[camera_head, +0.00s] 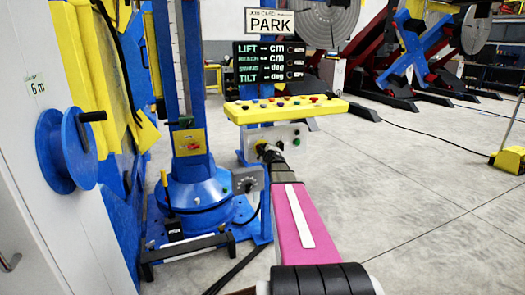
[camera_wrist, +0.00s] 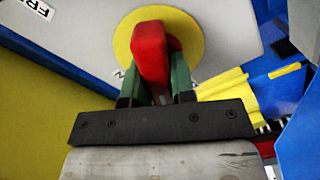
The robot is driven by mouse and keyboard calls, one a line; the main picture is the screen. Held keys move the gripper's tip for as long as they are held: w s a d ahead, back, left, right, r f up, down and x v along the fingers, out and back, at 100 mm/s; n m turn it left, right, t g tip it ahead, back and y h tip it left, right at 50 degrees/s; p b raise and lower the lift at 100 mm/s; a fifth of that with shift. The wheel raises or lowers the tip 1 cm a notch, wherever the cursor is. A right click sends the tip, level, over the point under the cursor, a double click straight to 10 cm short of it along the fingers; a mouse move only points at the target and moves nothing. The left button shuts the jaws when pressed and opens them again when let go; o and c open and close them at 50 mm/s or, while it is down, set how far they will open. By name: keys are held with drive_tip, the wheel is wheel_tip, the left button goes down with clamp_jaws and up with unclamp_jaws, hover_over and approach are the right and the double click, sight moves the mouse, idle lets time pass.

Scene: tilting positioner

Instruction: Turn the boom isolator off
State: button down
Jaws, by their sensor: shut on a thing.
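A red rotary handle (camera_wrist: 150,50) stands on a round yellow plate (camera_wrist: 190,32) on a grey panel in the wrist view. My gripper (camera_wrist: 158,88) is shut on this handle, with one green finger on each side of it. In the head view, my gripper (camera_head: 271,153) reaches the pale panel (camera_head: 293,131) below the yellow console and hides the handle there. Whether this handle is the boom isolator cannot be read.
The yellow console (camera_head: 285,109) with several coloured knobs sits just above my gripper. A yellow box with a red handle (camera_head: 191,144) is on the blue column at left. A grey box with a black dial (camera_head: 249,181) is below left. Open floor (camera_head: 420,190) lies to the right.

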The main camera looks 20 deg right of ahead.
drive_tip(key=n, duration=0.5)
drive_tip(key=shift+a+f+n, duration=0.1)
drive_tip(key=shift+f+n, duration=0.1)
drive_tip(key=shift+n, duration=0.2)
idle(0.4)
drive_tip(key=c, duration=1)
unclamp_jaws()
drive_tip(key=shift+o, duration=0.2)
drive_tip(key=s, duration=1.1)
drive_tip(key=shift+d, duration=0.2)
